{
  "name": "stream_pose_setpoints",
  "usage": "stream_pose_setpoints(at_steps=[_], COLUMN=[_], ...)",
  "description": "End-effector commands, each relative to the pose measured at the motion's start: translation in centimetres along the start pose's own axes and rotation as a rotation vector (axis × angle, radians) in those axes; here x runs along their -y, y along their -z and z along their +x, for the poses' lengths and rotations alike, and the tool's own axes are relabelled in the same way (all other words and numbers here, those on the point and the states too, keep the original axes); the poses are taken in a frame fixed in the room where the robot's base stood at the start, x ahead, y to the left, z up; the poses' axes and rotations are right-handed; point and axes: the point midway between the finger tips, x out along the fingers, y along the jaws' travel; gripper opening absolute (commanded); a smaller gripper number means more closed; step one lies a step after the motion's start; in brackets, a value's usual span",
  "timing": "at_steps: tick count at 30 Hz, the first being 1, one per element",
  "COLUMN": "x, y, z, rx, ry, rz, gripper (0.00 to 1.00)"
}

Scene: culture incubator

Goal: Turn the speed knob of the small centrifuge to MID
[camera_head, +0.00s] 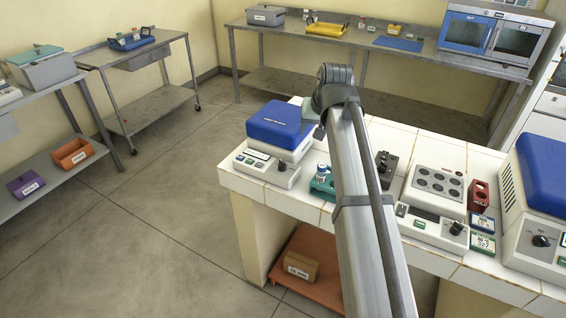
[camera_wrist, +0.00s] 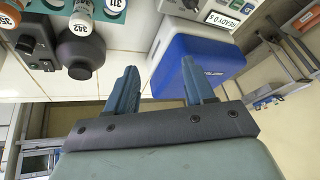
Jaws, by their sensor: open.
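The small centrifuge (camera_head: 283,125) has a blue lid and a white base, and stands at the left end of the white tiled bench. Its dark speed knob (camera_head: 282,166) is on the front panel; the setting is too small to read. In the wrist view the blue lid (camera_wrist: 200,58) lies just beyond my gripper (camera_wrist: 159,63), and the panel with a READY display (camera_wrist: 221,19) is at the top. My gripper's two blue fingers are apart with nothing between them, clear of the knob. In the head view my arm mostly hides the gripper.
A teal rack with vials (camera_head: 322,180) stands right of the centrifuge. A dark round-topped device (camera_wrist: 80,50) is left of my fingers in the wrist view. Further right are a white block with wells (camera_head: 437,185), a red rack (camera_head: 478,195) and a larger blue-lidded machine (camera_head: 510,215).

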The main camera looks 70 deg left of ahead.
Motion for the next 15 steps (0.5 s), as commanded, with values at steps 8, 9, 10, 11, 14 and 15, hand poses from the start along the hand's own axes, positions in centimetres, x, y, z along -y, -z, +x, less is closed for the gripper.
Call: stream_pose_setpoints(at_steps=[8, 9, 10, 11, 14, 15], x=[6.3, 6.6, 6.8, 6.9, 6.9, 6.9], y=[-3.0, -3.2, -3.2, -3.3, -3.4, -3.4], z=[1.1, 1.2, 1.3, 1.4, 2.1, 2.5], rx=[0.07, 0.074, 0.076, 0.077, 0.078, 0.078], ry=[-0.007, -0.007, -0.007, -0.007, -0.007, -0.007], rz=[-0.253, -0.267, -0.273, -0.278, -0.281, -0.28], gripper=[0.53, 0.53, 0.53, 0.53, 0.53, 0.53])
